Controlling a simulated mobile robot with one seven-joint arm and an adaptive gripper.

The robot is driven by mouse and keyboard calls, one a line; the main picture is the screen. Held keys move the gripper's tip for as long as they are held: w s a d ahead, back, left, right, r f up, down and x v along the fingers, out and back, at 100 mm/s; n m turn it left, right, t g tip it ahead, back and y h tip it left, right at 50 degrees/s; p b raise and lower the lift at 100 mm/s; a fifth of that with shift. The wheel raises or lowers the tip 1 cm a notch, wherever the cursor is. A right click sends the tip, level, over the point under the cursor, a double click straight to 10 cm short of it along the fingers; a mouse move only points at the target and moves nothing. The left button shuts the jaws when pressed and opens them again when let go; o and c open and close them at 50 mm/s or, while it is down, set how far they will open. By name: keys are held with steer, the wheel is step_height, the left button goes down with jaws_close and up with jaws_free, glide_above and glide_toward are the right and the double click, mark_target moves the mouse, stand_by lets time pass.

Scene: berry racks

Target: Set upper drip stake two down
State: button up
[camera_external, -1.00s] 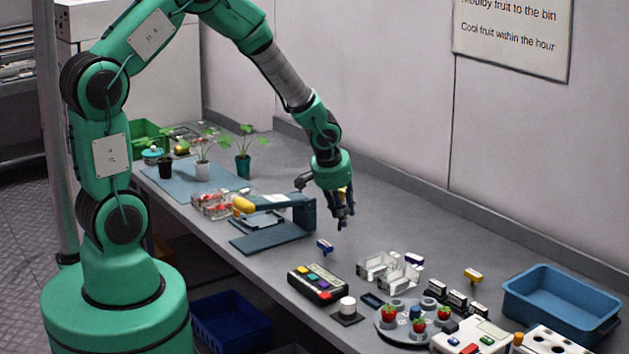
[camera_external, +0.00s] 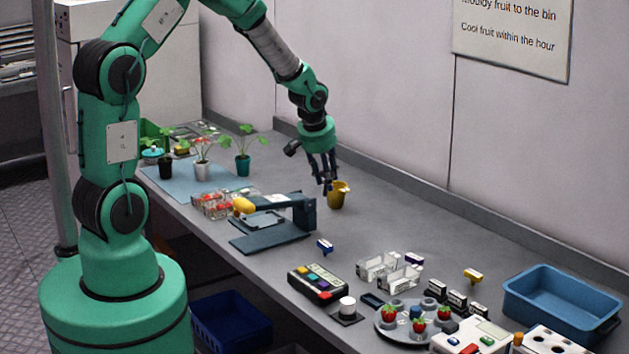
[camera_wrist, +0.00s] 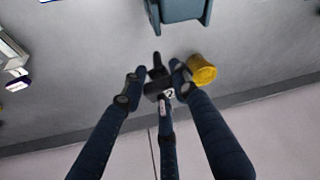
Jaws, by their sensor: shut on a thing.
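My gripper (camera_wrist: 158,84) is shut on a small dark drip stake (camera_wrist: 157,72) with a pale tag reading "2", seen between the fingers in the wrist view. The cup also shows in the wrist view (camera_wrist: 203,70), just right of the fingers. Whether the stake touches the counter cannot be told.
A blue press-like stand (camera_external: 307,213) is in front of my gripper. Potted plants (camera_external: 243,165) stand on a blue mat (camera_external: 218,187) to the left. The counter behind and right of the cup is clear up to the wall. A blue tub (camera_external: 560,300) is far right.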

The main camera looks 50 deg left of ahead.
steer(key=a+n+p, duration=0.4)
steer(key=a+n, duration=0.1)
steer(key=a, duration=2.2)
steer(key=shift+s+f+y, duration=0.3)
steer(key=shift+f, duration=0.05)
steer(key=f, duration=0.4)
steer(key=shift+a+f, duration=0.15)
steer(key=shift+a, duration=0.2)
steer(key=shift+f, duration=0.4)
steer(key=w+a, duration=0.3)
steer(key=w, duration=0.1)
steer(key=w+a+f, duration=0.1)
steer(key=w+a, duration=0.1)
steer(key=w, duration=0.3)
steer(key=w+a, duration=0.3)
steer(key=w, duration=0.1)
steer(key=shift+w+a+f+p, duration=0.2)
steer(key=shift+a+f+p, duration=0.1)
steer(key=shift+p, duration=0.1)
